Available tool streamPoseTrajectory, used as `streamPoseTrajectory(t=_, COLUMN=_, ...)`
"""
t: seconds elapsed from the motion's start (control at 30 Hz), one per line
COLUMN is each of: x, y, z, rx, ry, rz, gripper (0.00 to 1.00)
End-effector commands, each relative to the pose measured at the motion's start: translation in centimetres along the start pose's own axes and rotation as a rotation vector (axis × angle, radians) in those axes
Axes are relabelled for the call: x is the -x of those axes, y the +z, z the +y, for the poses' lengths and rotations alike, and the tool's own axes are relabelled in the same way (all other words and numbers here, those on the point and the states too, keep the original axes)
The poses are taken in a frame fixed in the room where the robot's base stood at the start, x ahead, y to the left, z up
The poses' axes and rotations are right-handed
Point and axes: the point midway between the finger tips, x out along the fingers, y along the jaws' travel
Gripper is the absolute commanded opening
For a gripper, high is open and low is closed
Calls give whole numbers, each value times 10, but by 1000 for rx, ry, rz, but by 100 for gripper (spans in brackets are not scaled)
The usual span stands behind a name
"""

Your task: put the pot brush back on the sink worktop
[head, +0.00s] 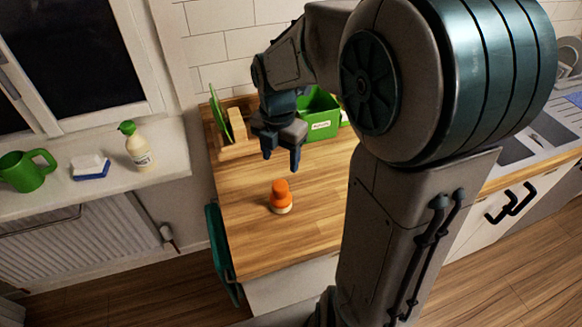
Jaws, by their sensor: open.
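The pot brush (281,193), with an orange grip and a pale base, stands upright on the wooden worktop (255,245). My gripper (281,160) is open and empty, with its fingers pointing down. In the picture it shows just above and behind the brush, apart from it. The exact height of the fingers over the wood is hard to tell. My arm hides the right part of the worktop.
A wooden rack with a green board (220,112) and a green box (320,118) stand at the back near my gripper. A bottle (137,150), a sponge (90,168) and a green mug (26,171) are on the sill. The sink (515,150) is at right. The front worktop is clear.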

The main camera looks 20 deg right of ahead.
Motion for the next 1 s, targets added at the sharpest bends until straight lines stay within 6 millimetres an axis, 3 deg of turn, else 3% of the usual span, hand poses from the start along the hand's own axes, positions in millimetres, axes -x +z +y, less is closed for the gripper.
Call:
streamPoseTrajectory(t=0.5, x=41, y=-45, z=-54, rx=-1125, ry=159, rz=-82, gripper=57)
streamPoseTrajectory(t=0.8, x=52, y=-72, z=-88, rx=-1801, ry=299, rz=33, gripper=57)
streamPoseTrajectory(t=1.0, x=54, y=-83, z=-102, rx=-2113, ry=343, rz=138, gripper=57)
